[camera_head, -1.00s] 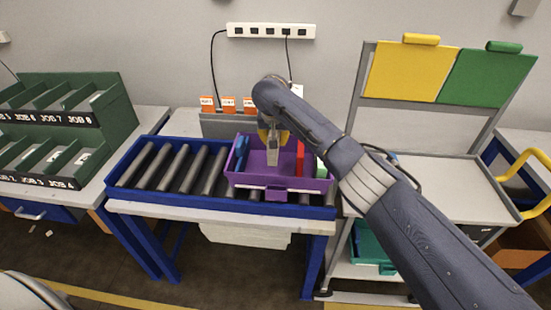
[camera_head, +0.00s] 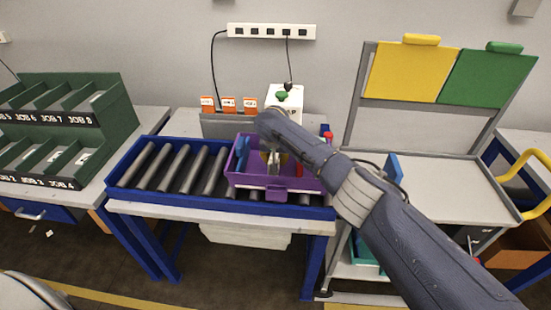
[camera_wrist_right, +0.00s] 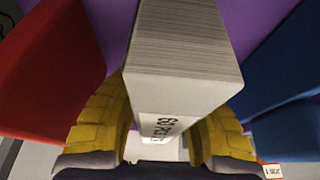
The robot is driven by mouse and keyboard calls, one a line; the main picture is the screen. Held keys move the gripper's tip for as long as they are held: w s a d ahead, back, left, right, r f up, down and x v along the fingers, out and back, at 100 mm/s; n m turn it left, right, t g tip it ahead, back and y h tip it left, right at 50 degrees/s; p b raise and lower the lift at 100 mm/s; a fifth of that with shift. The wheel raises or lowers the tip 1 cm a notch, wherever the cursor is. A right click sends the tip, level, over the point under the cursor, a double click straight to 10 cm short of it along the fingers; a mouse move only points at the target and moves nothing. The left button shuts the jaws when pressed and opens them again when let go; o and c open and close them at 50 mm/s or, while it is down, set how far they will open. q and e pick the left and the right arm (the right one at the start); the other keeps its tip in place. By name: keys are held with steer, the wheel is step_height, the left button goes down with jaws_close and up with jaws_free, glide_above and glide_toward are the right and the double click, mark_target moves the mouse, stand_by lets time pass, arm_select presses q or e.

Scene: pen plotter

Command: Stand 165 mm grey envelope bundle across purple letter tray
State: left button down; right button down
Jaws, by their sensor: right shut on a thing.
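The purple letter tray (camera_head: 248,181) sits on the right part of the roller conveyor. My right gripper (camera_head: 272,158) reaches down into it from the right, its yellow fingers shut on the grey envelope bundle (camera_head: 281,167). In the right wrist view, the bundle (camera_wrist_right: 185,50) lies between the yellow fingers of my right gripper (camera_wrist_right: 165,120), with a printed label on its near end. A red bundle (camera_wrist_right: 50,65) is to its left and a blue one (camera_wrist_right: 285,75) to its right, both apart from it. Purple tray floor shows behind. I cannot tell whether the bundle touches the floor. My left gripper is out of view.
The roller conveyor (camera_head: 166,168) has bare rollers left of the tray. A green sorting rack (camera_head: 90,117) stands at the left. Orange-labelled holders (camera_head: 228,103) and a white box with a green button (camera_head: 282,96) are behind the tray. A grey workbench (camera_head: 450,185) is at the right.

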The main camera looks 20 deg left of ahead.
steer(key=shift+f, duration=0.15)
steer(key=c, duration=1.2)
jaws_free()
steer(key=shift+r, duration=0.25)
steer(key=shift+v, duration=5.95)
